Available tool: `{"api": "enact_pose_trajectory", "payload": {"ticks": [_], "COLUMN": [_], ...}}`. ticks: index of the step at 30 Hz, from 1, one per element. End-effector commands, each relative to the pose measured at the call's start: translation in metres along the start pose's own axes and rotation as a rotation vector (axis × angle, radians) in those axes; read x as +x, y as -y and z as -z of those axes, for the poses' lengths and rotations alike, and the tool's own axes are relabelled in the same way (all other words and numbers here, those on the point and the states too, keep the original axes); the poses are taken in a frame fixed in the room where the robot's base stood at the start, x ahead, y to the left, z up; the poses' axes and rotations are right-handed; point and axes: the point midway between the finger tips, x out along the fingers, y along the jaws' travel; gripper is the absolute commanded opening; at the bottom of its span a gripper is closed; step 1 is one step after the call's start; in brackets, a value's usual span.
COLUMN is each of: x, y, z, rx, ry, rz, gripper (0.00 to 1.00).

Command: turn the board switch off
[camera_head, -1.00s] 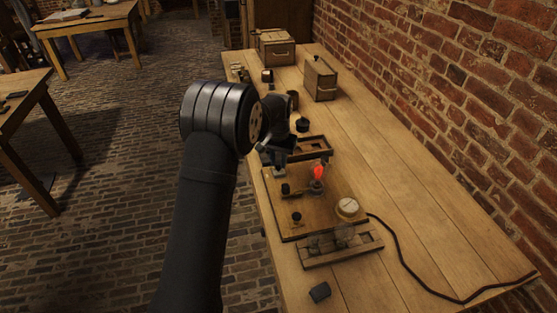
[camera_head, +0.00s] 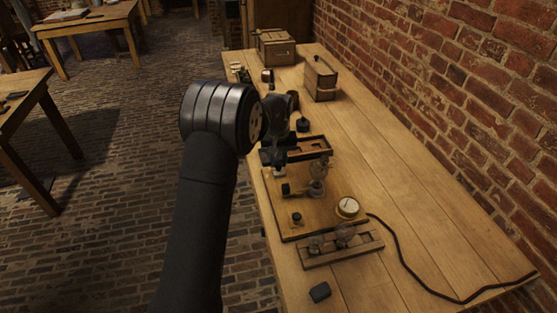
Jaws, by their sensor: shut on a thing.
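The wooden board (camera_head: 272,208) lies on the bench and carries a small glass lamp (camera_head: 318,170), which is dark. A round white-faced meter (camera_head: 347,206) sits at its right edge, and dark knobs stand at its left. My gripper (camera_head: 277,160) is low over the board's far left corner, shut on what appears to be the board switch (camera_head: 280,172). The jaws and my wrist hide most of the switch, so its lever position cannot be made out.
A wooden tray (camera_head: 330,146) lies just beyond the board, and another tray (camera_head: 372,245) with jars is in front. A dark block (camera_head: 320,292) lies near the front. A cable (camera_head: 410,273) runs right. Wooden boxes (camera_head: 320,78) stand farther back. The bench's right side is mostly clear.

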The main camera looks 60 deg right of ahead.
Motion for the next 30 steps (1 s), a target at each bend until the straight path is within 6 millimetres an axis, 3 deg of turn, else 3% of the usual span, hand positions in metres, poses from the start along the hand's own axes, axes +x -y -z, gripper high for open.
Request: {"api": "enact_pose_trajectory", "payload": {"ticks": [6, 7, 10, 22, 26, 30], "x": [-0.002, -0.002, -0.001, -0.008, -0.029, -0.063], "y": [0.000, 0.000, 0.000, 0.000, 0.000, 0.000], "z": [0.001, 0.001, 0.001, 0.001, 0.001, 0.001], "rx": [-0.001, 0.000, 0.000, 0.001, 0.001, 0.000], "ry": [-0.003, -0.003, -0.003, -0.003, -0.004, -0.006], "rz": [-0.001, -0.001, -0.001, -0.001, -0.002, -0.002], "gripper": [0.00, 0.25, 0.45, 0.45, 0.45, 0.45]}}
